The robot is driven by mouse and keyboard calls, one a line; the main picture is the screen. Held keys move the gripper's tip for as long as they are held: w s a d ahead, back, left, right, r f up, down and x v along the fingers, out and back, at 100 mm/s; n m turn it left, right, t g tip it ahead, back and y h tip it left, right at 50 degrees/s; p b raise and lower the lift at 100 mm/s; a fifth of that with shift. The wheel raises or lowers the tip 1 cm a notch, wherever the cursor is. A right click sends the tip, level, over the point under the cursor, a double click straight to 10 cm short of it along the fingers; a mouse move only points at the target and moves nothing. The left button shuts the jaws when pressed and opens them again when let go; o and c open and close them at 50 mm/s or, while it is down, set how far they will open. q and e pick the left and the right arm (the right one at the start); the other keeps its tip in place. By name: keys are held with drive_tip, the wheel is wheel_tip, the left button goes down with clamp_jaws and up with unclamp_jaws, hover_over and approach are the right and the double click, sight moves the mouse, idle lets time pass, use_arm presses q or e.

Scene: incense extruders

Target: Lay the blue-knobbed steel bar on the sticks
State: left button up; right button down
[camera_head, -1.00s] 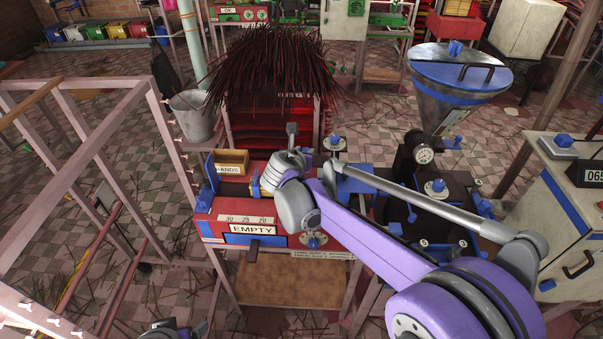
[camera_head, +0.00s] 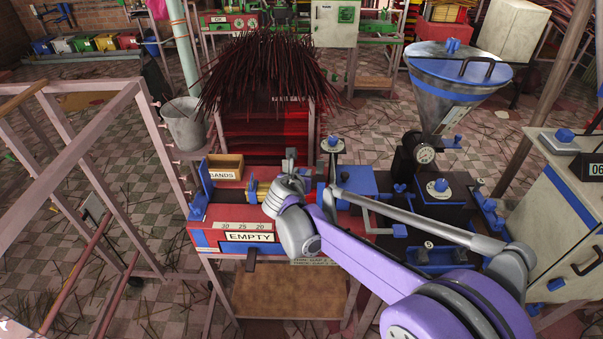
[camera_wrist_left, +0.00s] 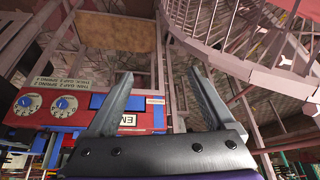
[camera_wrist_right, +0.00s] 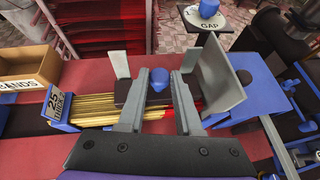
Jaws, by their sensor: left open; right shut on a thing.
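My right gripper (camera_wrist_right: 158,98) is shut on the blue knob (camera_wrist_right: 158,80) of the steel bar (camera_wrist_right: 123,92). Most of the bar is hidden behind the fingers. It is over the yellow sticks (camera_wrist_right: 100,108), between two grey upright plates; I cannot tell whether it touches the sticks. In the head view my right gripper (camera_head: 289,160) is over the red bench, and the sticks (camera_head: 264,190) show left of it. My left gripper (camera_wrist_left: 165,100) is open and empty, seen only in the left wrist view, away from the sticks.
The red bench (camera_head: 215,238) carries a wooden bands box (camera_head: 226,167) and an EMPTY sign (camera_head: 250,237). A dark gauge machine (camera_head: 440,205) with a steel hopper (camera_head: 455,90) stands to the right. A pink rack (camera_head: 90,130) stands left.

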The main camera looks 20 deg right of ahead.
drive_tip(key=shift+f, duration=0.35)
drive_tip(key=c, duration=0.6)
unclamp_jaws()
